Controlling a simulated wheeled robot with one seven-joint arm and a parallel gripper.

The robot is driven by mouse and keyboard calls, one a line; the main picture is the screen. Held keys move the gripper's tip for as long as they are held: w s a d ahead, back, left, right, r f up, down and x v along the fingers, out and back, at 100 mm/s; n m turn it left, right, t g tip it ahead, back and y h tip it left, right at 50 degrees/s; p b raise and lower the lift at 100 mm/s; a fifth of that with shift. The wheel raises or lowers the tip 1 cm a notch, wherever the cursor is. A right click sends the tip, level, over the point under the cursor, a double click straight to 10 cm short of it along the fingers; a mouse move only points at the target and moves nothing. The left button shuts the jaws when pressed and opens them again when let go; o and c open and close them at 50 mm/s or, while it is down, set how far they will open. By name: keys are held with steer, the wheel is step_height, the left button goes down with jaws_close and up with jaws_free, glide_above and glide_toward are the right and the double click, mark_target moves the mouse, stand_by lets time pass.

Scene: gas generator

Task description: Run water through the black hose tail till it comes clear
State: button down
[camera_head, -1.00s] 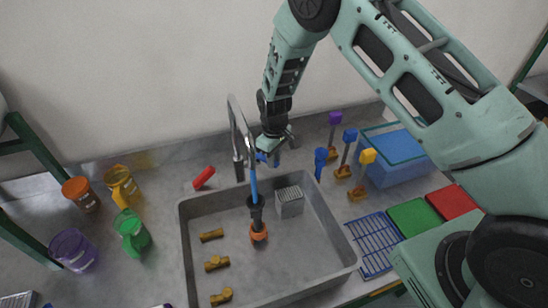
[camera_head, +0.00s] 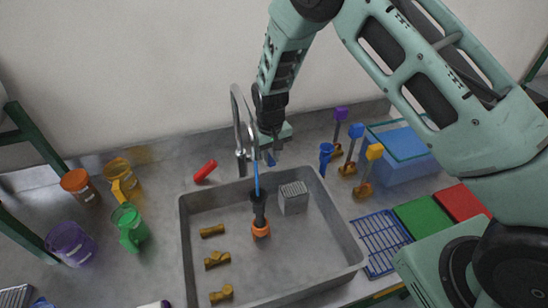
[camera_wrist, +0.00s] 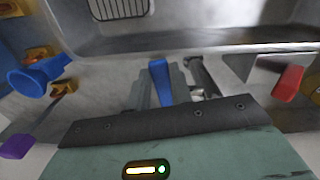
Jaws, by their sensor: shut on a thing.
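The black hose tail (camera_head: 259,210) stands roughly upright in the grey sink (camera_head: 188,248), with an orange end (camera_head: 261,230) at the bottom. A thin blue streak (camera_head: 256,180), which looks like running water, reaches down to its top from the tap (camera_head: 236,105). I cannot judge whether the water is clear. My gripper (camera_head: 270,152) is beside the tap behind the sink. In the wrist view my gripper (camera_wrist: 163,88) is shut on a blue tap handle (camera_wrist: 160,80). The handle's lower end is hidden behind the gripper.
Coloured jugs stand left, including a green one (camera_head: 131,228). Blue rack (camera_head: 380,240) and clear-sided blue tub (camera_head: 405,160) are right.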

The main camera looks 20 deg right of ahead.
steer(key=shift+a+m+b, duration=0.3)
steer(key=shift+a+m, duration=0.2)
steer(key=shift+m, duration=0.3)
steer(key=shift+r, duration=0.1)
steer(key=c, duration=1.2)
jaws_free()
steer(key=shift+c, duration=0.2)
step_height(320, 180, up, 17)
steer(key=b, duration=0.4)
steer(key=shift+r, duration=0.2)
steer(key=shift+d, duration=0.1)
